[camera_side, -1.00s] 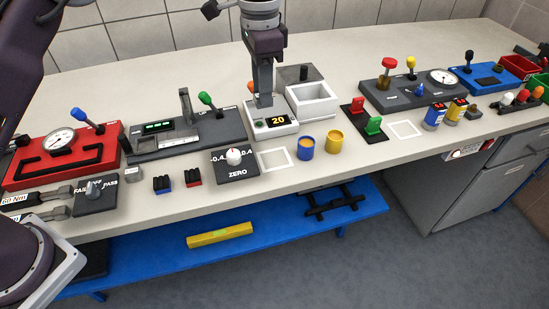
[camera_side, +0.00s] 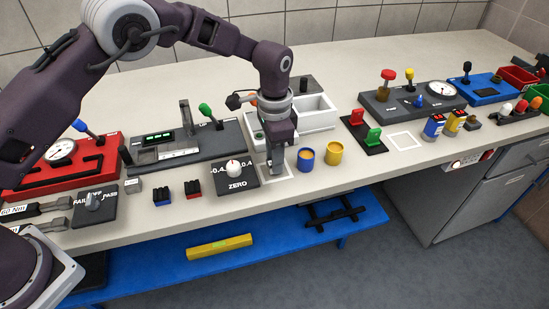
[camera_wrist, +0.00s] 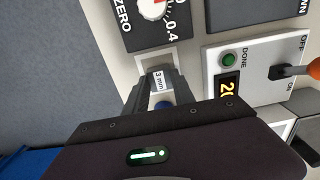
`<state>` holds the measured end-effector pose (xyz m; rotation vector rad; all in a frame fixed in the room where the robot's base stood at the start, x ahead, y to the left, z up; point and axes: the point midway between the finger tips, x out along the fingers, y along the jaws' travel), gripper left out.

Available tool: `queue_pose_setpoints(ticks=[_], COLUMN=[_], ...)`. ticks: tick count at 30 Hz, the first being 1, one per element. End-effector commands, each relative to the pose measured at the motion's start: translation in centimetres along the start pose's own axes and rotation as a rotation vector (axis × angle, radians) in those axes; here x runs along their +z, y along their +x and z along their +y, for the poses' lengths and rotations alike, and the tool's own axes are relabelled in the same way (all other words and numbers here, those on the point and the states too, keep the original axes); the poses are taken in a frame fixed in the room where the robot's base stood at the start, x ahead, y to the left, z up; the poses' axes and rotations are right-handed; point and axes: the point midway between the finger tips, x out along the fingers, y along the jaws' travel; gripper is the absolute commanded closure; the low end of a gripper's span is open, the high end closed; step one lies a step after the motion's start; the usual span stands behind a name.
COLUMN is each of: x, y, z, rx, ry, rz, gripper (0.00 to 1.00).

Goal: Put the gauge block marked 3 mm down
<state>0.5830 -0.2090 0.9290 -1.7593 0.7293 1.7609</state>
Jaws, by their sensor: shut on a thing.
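My gripper (camera_side: 276,171) is shut and points down over the white outlined square (camera_side: 288,170) on the bench. The square lies between the ZERO dial plate and the blue cup. In the wrist view, the gauge block marked 3 mm (camera_wrist: 159,80) sits between the fingers of my gripper (camera_wrist: 157,82), its label readable. In the side view, the fingers hide the block. I cannot tell whether it touches the bench.
The ZERO dial plate (camera_side: 236,174) stands close to the left of my gripper. The white open box (camera_side: 315,113) is behind. The bench's front edge is near.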

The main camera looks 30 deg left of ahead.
Motion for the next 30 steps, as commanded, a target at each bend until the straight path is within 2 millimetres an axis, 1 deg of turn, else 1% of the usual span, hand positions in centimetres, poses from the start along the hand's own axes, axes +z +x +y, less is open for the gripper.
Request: queue_pose_setpoints(ticks=[1, 2, 7, 11, 12, 14, 15, 24, 26, 29, 30], x=[0.0, 0.0, 0.0, 0.0, 0.0, 0.0, 0.0, 0.0, -0.1, -0.1, -0.1], y=[0.6, 0.7, 0.7, 1.0, 0.9, 0.9, 0.9, 0.7, -0.1, -2.5, -3.6], z=[0.0, 0.0, 0.0, 0.0, 0.0, 0.0, 0.0, 0.0, -0.1, -0.1, -0.1], rx=[0.000, 0.000, -0.001, -0.001, -0.001, -0.001, -0.001, -0.001, -0.002, -0.002, -0.003], ry=[0.000, 0.001, 0.000, 0.000, 0.000, 0.000, 0.000, 0.000, 0.000, -0.001, 0.000], rz=[-0.001, 0.000, 0.001, 0.001, 0.001, 0.001, 0.001, 0.001, 0.004, 0.006, 0.006], gripper=[1.00, 1.00, 1.00, 1.00, 0.62, 0.50, 0.48, 0.48, 0.48, 0.48, 0.48])
